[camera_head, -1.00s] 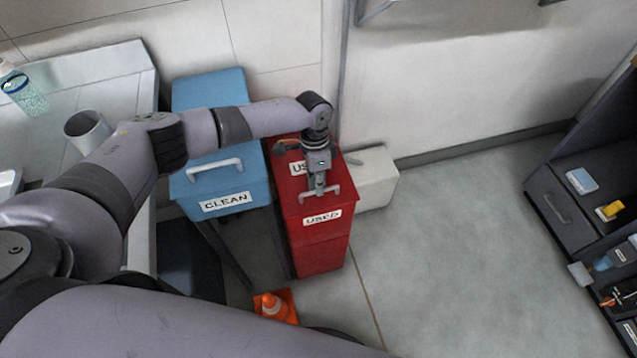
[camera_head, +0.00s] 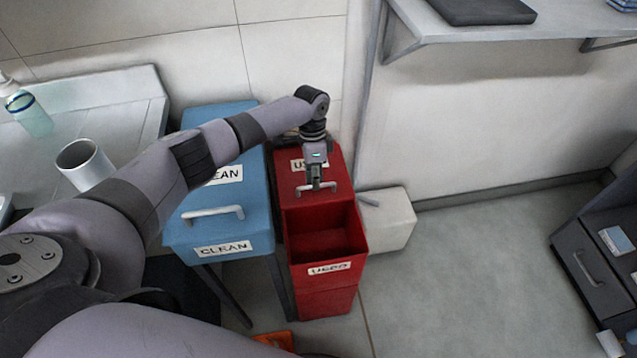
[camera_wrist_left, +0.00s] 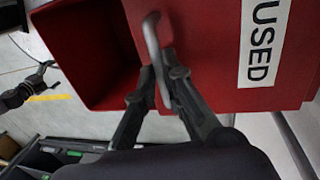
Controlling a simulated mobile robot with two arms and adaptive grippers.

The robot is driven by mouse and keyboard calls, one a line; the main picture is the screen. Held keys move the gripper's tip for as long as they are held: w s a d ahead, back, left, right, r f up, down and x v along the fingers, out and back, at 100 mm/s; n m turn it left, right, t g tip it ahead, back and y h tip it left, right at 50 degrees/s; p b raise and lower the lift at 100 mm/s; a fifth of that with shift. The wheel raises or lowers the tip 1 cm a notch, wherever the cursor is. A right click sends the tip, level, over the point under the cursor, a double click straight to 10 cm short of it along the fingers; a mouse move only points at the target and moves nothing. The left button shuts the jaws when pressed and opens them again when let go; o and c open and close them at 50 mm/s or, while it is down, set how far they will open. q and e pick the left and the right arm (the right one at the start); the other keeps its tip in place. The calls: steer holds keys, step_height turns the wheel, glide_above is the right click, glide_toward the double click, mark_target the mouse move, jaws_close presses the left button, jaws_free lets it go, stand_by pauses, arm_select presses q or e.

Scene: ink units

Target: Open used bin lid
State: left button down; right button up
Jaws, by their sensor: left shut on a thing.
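The red used bin (camera_head: 326,272) stands on the floor right of the blue clean bin. Its lid (camera_head: 290,190) is slid back toward the wall, and the front part of the bin's inside shows open and empty. My left gripper (camera_head: 316,186) is shut on the grey lid handle (camera_head: 330,189). In the left wrist view, the fingers (camera_wrist_left: 158,88) close around the handle (camera_wrist_left: 152,45), with the USED label (camera_wrist_left: 264,42) on the lid to the right and the dark red opening to the left.
The blue clean bin (camera_head: 220,215) stands close on the left, its lid closed. A pale box (camera_head: 392,222) sits right of the red bin by the wall. A white cup (camera_head: 84,163) and bottle (camera_head: 28,110) are on the left counter.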

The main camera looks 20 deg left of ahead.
arm_select(q)
steer(key=shift+d, duration=0.1)
steer(key=c, duration=1.9)
jaws_free()
steer(key=shift+c, duration=0.2)
steer(key=shift+o, duration=1.3)
steer(key=shift+r, duration=0.1)
step_height(320, 180, up, 12)
steer(key=w+a, duration=0.1)
steer(key=w, duration=0.1)
steer(key=shift+a+f, duration=0.2)
arm_select(e)
steer(key=shift+s+a, duration=0.3)
steer(key=shift+a, duration=0.15)
arm_select(q)
steer(key=shift+s, duration=0.1)
